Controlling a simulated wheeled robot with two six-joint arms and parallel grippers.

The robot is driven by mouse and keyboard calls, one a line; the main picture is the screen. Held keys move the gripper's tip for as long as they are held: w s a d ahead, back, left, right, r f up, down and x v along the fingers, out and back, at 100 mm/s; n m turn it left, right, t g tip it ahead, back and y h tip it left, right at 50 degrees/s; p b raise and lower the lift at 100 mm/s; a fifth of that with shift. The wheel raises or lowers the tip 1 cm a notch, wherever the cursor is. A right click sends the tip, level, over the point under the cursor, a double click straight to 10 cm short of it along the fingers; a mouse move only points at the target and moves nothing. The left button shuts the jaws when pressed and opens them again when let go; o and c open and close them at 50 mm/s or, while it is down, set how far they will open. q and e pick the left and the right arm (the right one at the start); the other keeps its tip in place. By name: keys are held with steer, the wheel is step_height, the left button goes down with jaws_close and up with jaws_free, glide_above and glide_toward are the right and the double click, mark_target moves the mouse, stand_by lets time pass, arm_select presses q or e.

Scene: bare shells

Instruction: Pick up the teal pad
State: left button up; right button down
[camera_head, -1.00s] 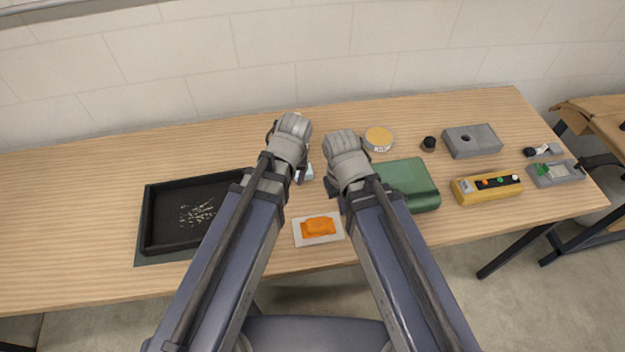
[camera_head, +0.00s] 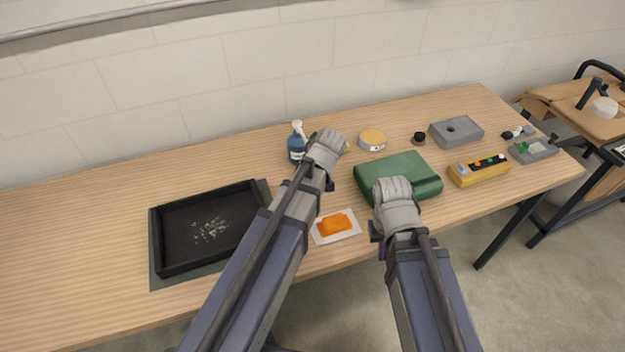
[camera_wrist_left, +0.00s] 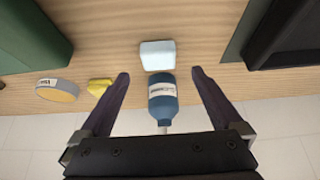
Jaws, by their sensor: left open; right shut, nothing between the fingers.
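The teal pad (camera_wrist_left: 157,55) is a pale bluish rounded block lying on the wooden table, seen in the left wrist view. It lies just beyond my left gripper's fingertips (camera_wrist_left: 160,75), about midway between them and apart from both. My left gripper is open with nothing held. In the head view my left gripper (camera_head: 326,160) is over the middle of the table, and the pad is hidden behind my left arm. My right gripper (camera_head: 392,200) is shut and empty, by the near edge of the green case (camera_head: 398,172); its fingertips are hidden.
A blue bottle (camera_wrist_left: 163,100) stands close to the pad; it shows in the head view (camera_head: 297,147). A yellow piece (camera_wrist_left: 99,86) and a round tin (camera_wrist_left: 57,90) lie nearby. A black tray (camera_head: 167,262) is left, an orange item (camera_head: 335,223) in front. The far left is clear.

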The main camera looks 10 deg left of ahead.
arm_select(q)
steer(key=b+x, duration=0.2)
steer(key=shift+w+f, duration=0.1)
steer(key=shift+f, duration=0.15)
steer(key=shift+w+b+x, duration=0.15)
steer(key=shift+b+x, duration=0.9)
steer(key=shift+x, duration=0.3)
steer(key=shift+w+b+x, duration=0.15)
steer(key=shift+b+x, duration=0.85)
steer(key=shift+x, duration=0.3)
steer(key=shift+r, duration=0.25)
steer(key=c, duration=1.3)
steer(key=shift+o, duration=0.2)
